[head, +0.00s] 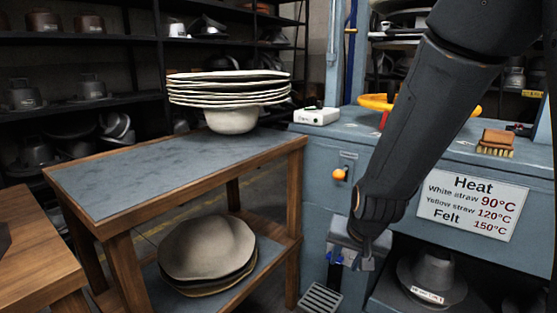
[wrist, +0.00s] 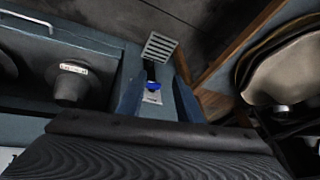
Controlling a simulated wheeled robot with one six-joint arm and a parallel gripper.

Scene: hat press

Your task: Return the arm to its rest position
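My arm (head: 420,125) reaches down from the upper right of the head view, in front of the blue-grey press cabinet (head: 318,210). My gripper (head: 361,256) hangs low at its end, pointing down in front of the cabinet's lower part. I cannot make out the gap between its fingers, and I see nothing clearly held. A small blue part (head: 335,258) shows just left of the gripper; I cannot tell whether they touch. A blue part also shows in the wrist view (wrist: 153,86), between two blue-grey upright surfaces. A dark ribbed surface fills the bottom of that view.
A wooden table (head: 160,165) at left carries stacked pale hats (head: 230,88), with more hats (head: 205,248) on its lower shelf. An orange knob (head: 339,175), a sign (head: 472,205), a brush (head: 497,143) and a white box (head: 316,116) are around the cabinet. A hat form (head: 430,283) stands below.

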